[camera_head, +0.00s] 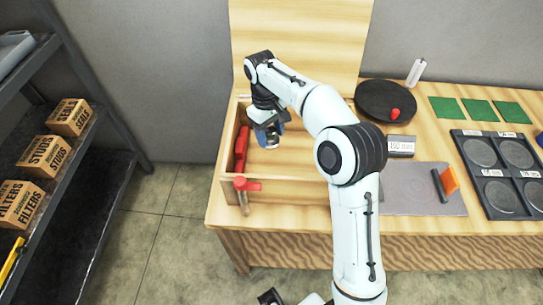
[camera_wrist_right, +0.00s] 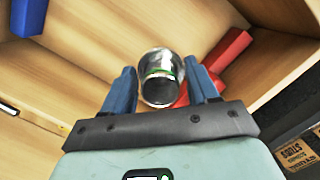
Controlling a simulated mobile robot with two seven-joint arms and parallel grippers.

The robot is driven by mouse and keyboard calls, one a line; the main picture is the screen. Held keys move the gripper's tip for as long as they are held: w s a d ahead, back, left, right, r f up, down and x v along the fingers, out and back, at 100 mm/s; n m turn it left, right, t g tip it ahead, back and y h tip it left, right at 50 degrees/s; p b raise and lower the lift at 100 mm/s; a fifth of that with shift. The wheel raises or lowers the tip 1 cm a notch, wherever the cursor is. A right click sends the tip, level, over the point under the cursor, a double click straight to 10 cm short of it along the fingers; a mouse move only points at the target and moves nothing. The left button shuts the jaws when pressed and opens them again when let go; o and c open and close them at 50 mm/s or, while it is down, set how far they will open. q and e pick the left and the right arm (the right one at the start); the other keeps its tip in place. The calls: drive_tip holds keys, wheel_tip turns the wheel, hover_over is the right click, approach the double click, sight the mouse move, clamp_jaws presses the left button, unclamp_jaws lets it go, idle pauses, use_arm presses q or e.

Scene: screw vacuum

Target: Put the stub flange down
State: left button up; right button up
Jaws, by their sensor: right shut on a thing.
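The stub flange is a short, shiny metal tube (camera_wrist_right: 160,88) with a thin green band. It sits between the two blue fingers of my right gripper (camera_wrist_right: 162,80), which is shut on it. In the head view my right gripper (camera_head: 268,134) reaches down into the open wooden box (camera_head: 290,181) at the left end of the bench. There the flange (camera_head: 272,142) shows only as a small metal end, partly hidden by the gripper. I cannot tell whether it touches the box floor.
A red piece (camera_head: 241,149) lies along the box's left wall. A red-handled tool (camera_head: 246,186) is at its front left corner. A black round plate (camera_head: 378,100), a grey mat (camera_head: 425,203) and a dark tray (camera_head: 489,180) are to the right. A shelf stands at left.

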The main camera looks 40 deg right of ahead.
sight(270, 142)
wheel_tip(270, 142, down, 4)
drive_tip(key=shift+w+f, duration=0.1)
drive_tip(key=shift+f+b, duration=0.6)
drive_tip(key=shift+f, duration=2.25)
drive_tip(key=shift+f, duration=0.15)
drive_tip(key=o, duration=1.1)
drive_tip(key=shift+o, duration=0.2)
drive_tip(key=r+p, duration=0.1)
drive_tip(key=r, duration=0.3)
drive_tip(key=w+r, duration=0.1)
drive_tip(key=r, duration=0.3)
drive_tip(key=w+r+p, duration=0.1)
drive_tip(key=r, duration=0.3)
drive_tip(key=shift+a+r+p, duration=0.1)
drive_tip(key=shift+p, duration=0.2)
drive_tip(key=shift+s, duration=0.1)
